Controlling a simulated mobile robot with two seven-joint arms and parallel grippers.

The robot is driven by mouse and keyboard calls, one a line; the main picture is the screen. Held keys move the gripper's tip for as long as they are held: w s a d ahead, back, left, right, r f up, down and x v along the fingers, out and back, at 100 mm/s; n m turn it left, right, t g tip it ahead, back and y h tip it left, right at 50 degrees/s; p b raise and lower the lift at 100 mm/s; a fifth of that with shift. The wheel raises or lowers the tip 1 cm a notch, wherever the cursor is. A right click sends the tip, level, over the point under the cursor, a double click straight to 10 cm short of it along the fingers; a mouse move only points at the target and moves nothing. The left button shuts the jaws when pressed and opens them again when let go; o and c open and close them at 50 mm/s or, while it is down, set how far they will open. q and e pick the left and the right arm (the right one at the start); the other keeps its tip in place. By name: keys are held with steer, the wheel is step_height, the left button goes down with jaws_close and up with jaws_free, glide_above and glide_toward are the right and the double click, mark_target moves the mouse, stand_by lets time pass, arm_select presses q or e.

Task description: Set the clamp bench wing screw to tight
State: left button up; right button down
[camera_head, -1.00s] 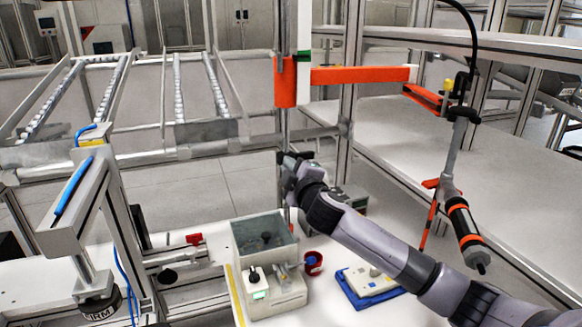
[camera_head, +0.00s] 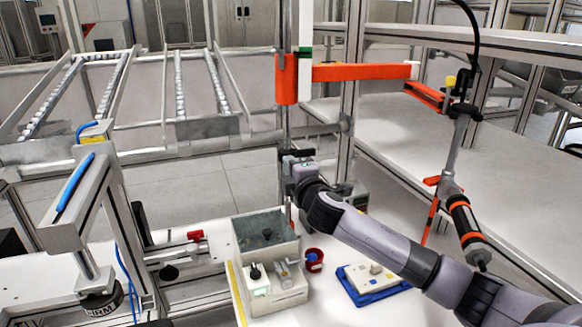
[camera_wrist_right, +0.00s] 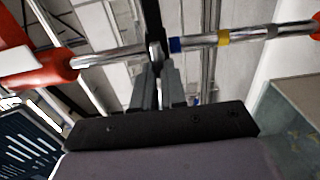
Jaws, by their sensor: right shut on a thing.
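My right gripper (camera_head: 285,164) is at the far end of my right arm, beside the upright metal post, above and behind the grey open box. The right wrist view shows its two fingers (camera_wrist_right: 157,58) closed together on a small dark piece (camera_wrist_right: 154,44). A shiny metal rod (camera_wrist_right: 200,42) with blue and yellow bands crosses at the fingertips, with red parts at its ends. I cannot tell whether the held piece is the wing screw. In the head view, the gripper and arm hide the held piece. My left gripper is not in view.
The grey open box (camera_head: 264,226) stands on the white table, with a red cup (camera_head: 314,261) and a blue tray (camera_head: 368,292) to its right. An orange arm (camera_head: 358,73) extends from the post. A hanging tool (camera_head: 467,228) is at the right. A roller rack (camera_head: 179,80) stands at the back left.

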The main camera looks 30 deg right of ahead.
steer(key=c, duration=1.2)
jaws_free()
steer(key=shift+s, duration=0.1)
steer(key=shift+b+v, duration=0.6)
steer(key=shift+v, duration=2.9)
